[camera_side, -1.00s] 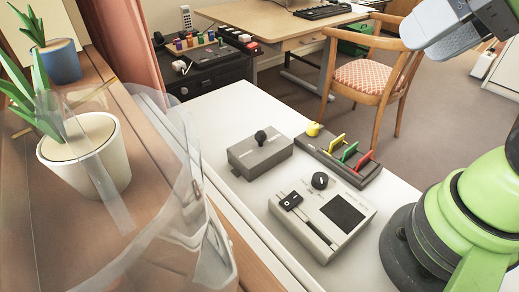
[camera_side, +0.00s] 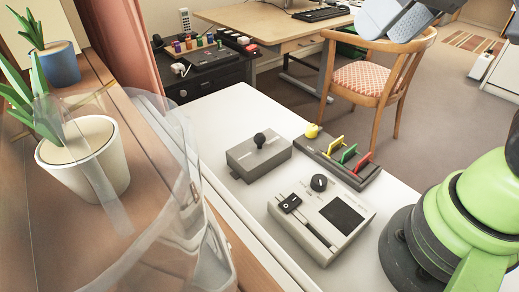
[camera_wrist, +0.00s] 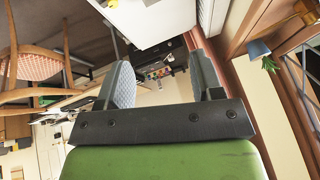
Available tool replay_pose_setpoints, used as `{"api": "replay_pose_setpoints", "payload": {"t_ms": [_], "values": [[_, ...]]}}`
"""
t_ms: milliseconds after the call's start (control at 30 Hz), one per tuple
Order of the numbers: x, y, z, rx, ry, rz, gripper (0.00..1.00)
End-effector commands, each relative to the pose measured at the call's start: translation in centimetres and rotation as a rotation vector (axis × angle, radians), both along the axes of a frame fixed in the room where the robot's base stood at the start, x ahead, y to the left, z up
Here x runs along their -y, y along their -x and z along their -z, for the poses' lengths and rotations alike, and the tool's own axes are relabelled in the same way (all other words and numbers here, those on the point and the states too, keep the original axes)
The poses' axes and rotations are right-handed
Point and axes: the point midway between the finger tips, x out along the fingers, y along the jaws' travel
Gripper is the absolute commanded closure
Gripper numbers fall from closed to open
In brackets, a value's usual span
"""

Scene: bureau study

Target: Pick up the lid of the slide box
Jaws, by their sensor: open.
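The slide box (camera_side: 262,163) is a low grey box on the white table in the side view. Its flat grey lid (camera_side: 243,152) sits on top, with a round black knob (camera_side: 260,140) standing up from it. My gripper (camera_side: 384,18) is at the top edge of the side view, high above and apart from the box, partly cut off by the frame. In the wrist view my gripper (camera_wrist: 165,78) shows two grey fingers spread apart with nothing between them. I cannot make out the box in the wrist view.
Right of the box is a dark rack (camera_side: 340,160) with yellow, green and red tabs. In front is a light grey device (camera_side: 318,222) with a dial and slider. A clear curved sheet (camera_side: 165,180) and a potted plant (camera_side: 88,160) stand at the left. A chair (camera_side: 372,80) stands behind.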

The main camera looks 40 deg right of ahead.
Motion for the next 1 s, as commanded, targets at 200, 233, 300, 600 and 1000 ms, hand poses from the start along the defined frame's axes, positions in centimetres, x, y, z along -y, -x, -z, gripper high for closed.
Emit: {"api": "replay_pose_setpoints", "payload": {"t_ms": [200, 233, 300, 600, 1000], "values": [[-1.3, -6.9, 2.6, -0.137, 0.172, -0.215, 0.39], [-1.5, -7.7, 3.2, -0.155, 0.195, -0.246, 0.39], [-2.1, -9.7, 4.8, -0.194, 0.249, -0.318, 0.39], [-4.9, -15.6, 13.4, -0.337, 0.444, -0.606, 0.39], [-5.4, -17.0, 19.3, -0.382, 0.506, -0.703, 0.39]]}}
